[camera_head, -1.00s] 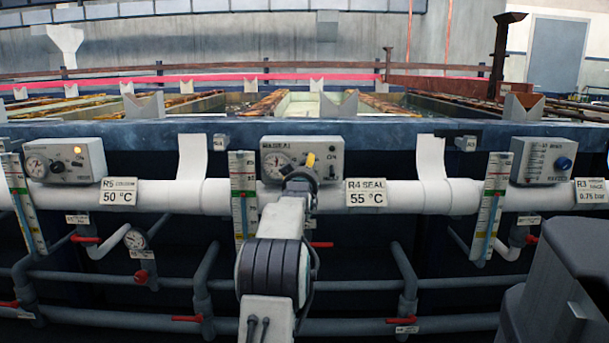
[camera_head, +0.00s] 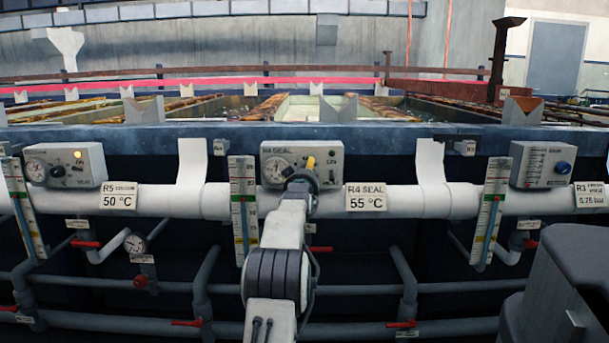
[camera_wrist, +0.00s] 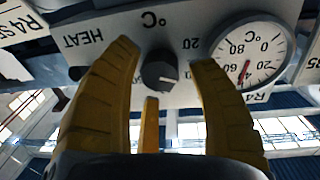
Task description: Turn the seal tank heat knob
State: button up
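The seal tank heat control is a pale grey box (camera_head: 331,167) marked R4 SEAL, on the white pipe in the middle of the head view. My gripper (camera_head: 307,170) is in front of it and hides part of its face. In the wrist view the panel (camera_wrist: 185,20) appears upside down, with HEAT and °C print. The dark round heat knob (camera_wrist: 160,70) lies between the yellow fingers of my gripper (camera_wrist: 164,58). The fingers are spread, with visible gaps on both sides of the knob. A third finger shows below it. A round dial gauge (camera_wrist: 250,55) is to the right.
A similar R5 box (camera_head: 88,165) is at left and a box with a blue knob (camera_head: 542,166) at right. Glass thermometers (camera_head: 243,205) flank the middle box. The white pipe (camera_head: 215,200) runs across, with grey pipes and red valve handles (camera_head: 187,323) below.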

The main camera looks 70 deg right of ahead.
jog(key=shift+r, duration=0.1)
grip_shut()
